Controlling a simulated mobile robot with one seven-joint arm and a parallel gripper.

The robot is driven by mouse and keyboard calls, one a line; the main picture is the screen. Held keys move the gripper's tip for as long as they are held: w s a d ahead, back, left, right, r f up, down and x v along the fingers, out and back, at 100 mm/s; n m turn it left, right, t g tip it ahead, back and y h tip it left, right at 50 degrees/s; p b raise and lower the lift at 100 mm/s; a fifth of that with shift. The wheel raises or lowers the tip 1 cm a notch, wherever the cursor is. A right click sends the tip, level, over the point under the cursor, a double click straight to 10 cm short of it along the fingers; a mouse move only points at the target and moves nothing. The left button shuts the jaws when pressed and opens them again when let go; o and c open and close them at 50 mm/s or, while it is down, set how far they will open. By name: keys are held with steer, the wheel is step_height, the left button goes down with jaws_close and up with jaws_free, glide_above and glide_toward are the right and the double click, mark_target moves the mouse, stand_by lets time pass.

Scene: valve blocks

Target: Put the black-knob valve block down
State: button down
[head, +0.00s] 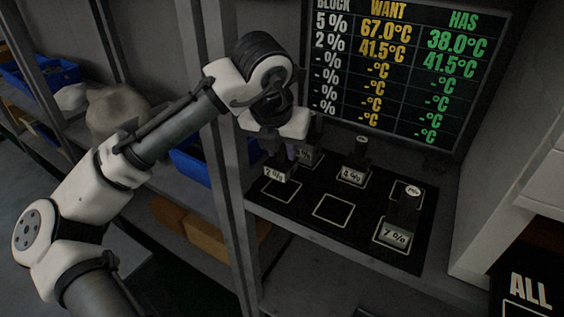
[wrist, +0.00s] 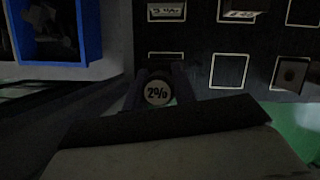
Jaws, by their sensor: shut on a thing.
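My gripper (head: 283,150) is shut on a valve block marked 2% (head: 277,174) in the head view. In the wrist view the block's round 2% knob top (wrist: 157,92) sits between the fingers, with a dark rim. The block is over or near the front-left outlined square (head: 280,191) of the black mat (head: 305,203), and much of that square shows in front of it. I cannot tell whether the block touches the mat. The fingers hide part of the block.
A 3% block (head: 306,156) stands close behind, a 4% block (head: 352,175) to the right, and a 7% block (head: 392,235) at the front right. The front middle square (head: 333,211) is empty. A board (head: 400,75) stands behind, and a shelf post (head: 232,190) to the left.

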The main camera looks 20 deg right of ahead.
mark_target(281, 161)
step_height(281, 161, down, 4)
steer(key=shift+w+d+f, duration=0.1)
steer(key=shift+d+f, duration=0.1)
steer(key=shift+f, duration=0.15)
steer(key=c, duration=1.1)
jaws_free()
steer(key=shift+c, duration=0.2)
steer(key=shift+r, duration=0.2)
steer(key=v, duration=1.2)
